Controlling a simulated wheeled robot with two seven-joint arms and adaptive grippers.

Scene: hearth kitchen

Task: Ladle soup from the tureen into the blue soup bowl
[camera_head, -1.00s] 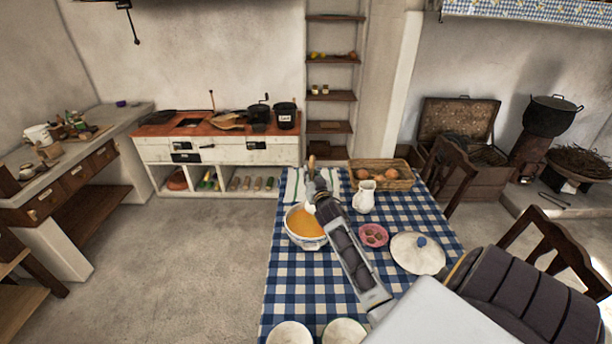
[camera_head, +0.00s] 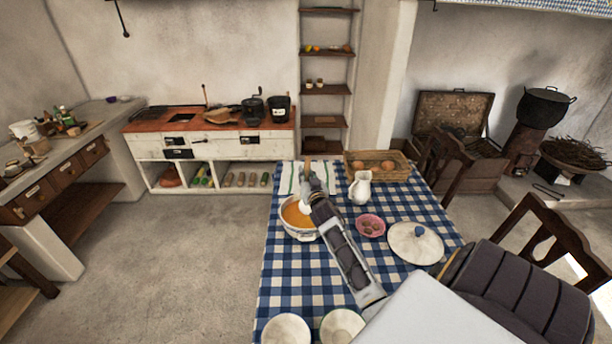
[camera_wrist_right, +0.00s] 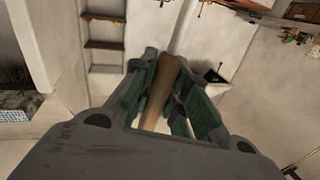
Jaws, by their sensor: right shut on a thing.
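The white tureen (camera_head: 299,234) with a blue pattern stands on the table and holds orange soup (camera_head: 296,216). My right gripper (camera_head: 314,186) is above the tureen's back right rim, shut on the ladle's wooden handle (camera_head: 307,169). In the right wrist view the handle (camera_wrist_right: 160,92) lies between the fingers (camera_wrist_right: 160,100). A pale part at the soup's edge may be the ladle's lower end; its scoop is not clear. Two pale bowls stand at the table's front, a left bowl (camera_head: 285,331) and a right bowl (camera_head: 342,326). I cannot tell which is blue. My left gripper is not in view.
The table has a blue checked cloth (camera_head: 280,270). A white lid (camera_head: 403,246) with a blue knob, a pink dish (camera_head: 370,227), a white jug (camera_head: 361,188), a basket (camera_head: 395,174) and a striped towel (camera_head: 289,179) lie around the tureen. Chairs stand at the right.

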